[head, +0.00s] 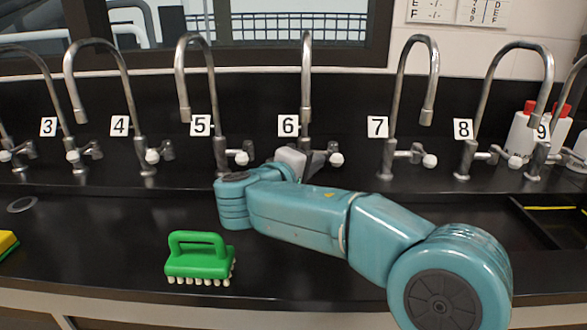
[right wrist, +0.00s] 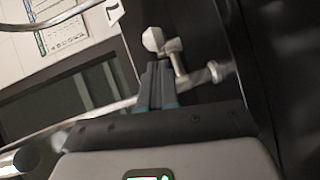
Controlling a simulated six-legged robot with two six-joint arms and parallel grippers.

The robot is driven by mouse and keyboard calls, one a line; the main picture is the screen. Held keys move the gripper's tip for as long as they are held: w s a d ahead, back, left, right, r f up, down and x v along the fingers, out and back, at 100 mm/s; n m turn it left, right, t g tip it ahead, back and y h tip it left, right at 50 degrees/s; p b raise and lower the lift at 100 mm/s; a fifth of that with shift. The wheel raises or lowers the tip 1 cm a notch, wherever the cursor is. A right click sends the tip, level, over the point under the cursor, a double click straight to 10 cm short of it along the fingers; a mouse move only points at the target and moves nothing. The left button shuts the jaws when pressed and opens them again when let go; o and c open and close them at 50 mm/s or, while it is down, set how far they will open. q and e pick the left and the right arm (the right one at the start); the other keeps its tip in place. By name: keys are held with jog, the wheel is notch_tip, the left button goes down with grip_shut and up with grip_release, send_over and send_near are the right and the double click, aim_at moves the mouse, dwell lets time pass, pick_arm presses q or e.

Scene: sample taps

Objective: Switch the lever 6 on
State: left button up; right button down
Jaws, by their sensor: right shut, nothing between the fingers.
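The tap numbered 6 stands at the middle of the row in the head view, with a tall steel spout (head: 306,80) and a label 6 (head: 288,126). Its lever has a pale knob (head: 337,159) to the right of the tap's base. My right gripper (head: 306,163) is in front of this base, and its fingers are mostly hidden there. In the right wrist view its fingers (right wrist: 157,85) are shut and empty, pointing at a pale knob (right wrist: 153,38) on a metal fitting. I cannot tell whether they touch. My left gripper is not in view.
Neighbouring taps with levers stand on both sides, including tap 5 (head: 218,140) and tap 7 (head: 390,145). A green brush (head: 199,260) lies on the black counter (head: 110,240). White bottles with red caps (head: 522,132) stand at right, above a sink.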

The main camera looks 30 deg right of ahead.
jog(key=shift+s+d+f, duration=0.15)
jog(key=shift+s+d, duration=0.05)
jog(key=shift+d, duration=0.4)
jog(key=s+d+n+t+y+b, duration=0.4)
jog(key=d+b, duration=0.4)
jog(key=b, duration=0.2)
jog(key=shift+s+n+t, duration=0.15)
jog(key=shift+n+t, duration=0.25)
jog(key=shift+t, duration=0.3)
jog(key=shift+d, duration=0.1)
dwell(0.4)
